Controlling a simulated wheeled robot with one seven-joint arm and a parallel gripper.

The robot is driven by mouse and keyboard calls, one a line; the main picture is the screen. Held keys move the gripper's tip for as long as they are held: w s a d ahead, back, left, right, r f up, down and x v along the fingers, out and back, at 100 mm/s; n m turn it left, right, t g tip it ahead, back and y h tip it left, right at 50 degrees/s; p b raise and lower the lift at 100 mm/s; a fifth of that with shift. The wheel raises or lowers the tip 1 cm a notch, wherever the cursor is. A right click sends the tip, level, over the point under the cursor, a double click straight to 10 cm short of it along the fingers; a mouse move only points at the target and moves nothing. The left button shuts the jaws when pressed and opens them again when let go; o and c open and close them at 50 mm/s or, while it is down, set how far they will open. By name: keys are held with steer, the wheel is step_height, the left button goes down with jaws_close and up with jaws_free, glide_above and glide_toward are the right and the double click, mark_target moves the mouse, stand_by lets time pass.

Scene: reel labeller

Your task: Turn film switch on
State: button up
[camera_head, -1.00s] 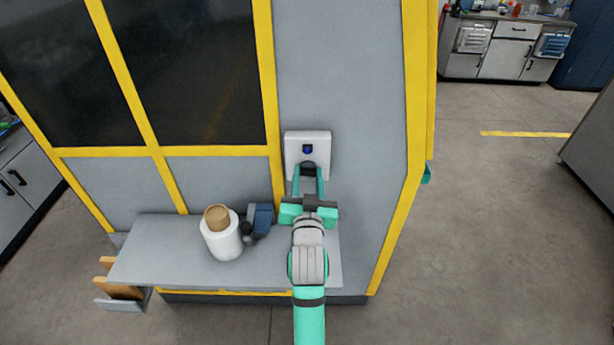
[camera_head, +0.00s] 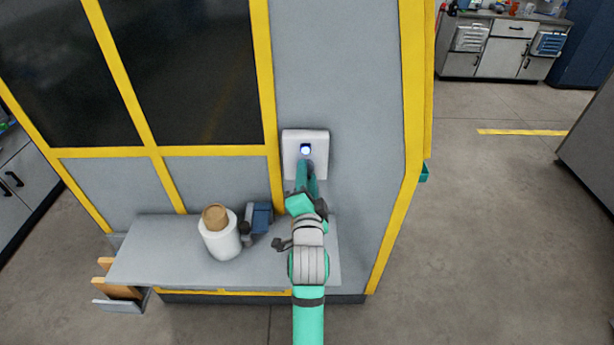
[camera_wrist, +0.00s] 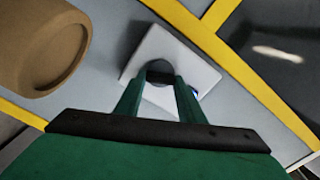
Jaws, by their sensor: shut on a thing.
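The film switch is a white square plate (camera_head: 317,146) on the grey machine wall, with a small indicator (camera_head: 305,149) that glows bright blue-white. Below the indicator is a dark round knob, which shows in the wrist view (camera_wrist: 160,72) between my fingers. My gripper (camera_head: 306,172) is at the plate, rolled to one side, and its fingers are shut on the knob; in the wrist view (camera_wrist: 158,88) the fingertips sit on either side of it. In the head view my gripper hides the knob.
A grey shelf (camera_head: 170,262) juts out below the switch. On it stand a white roll with a brown core (camera_head: 221,240) and a blue-grey device (camera_head: 261,217), left of my arm. Yellow frame posts (camera_head: 265,100) flank the panel. The floor at right is clear.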

steer(key=m, duration=0.5)
steer(key=shift+f, duration=0.15)
steer(key=shift+m, duration=0.3)
stand_by(0.3)
steer(key=o, duration=1)
steer(key=shift+o, duration=0.2)
steer(key=s, duration=1)
steer(key=shift+s, duration=0.4)
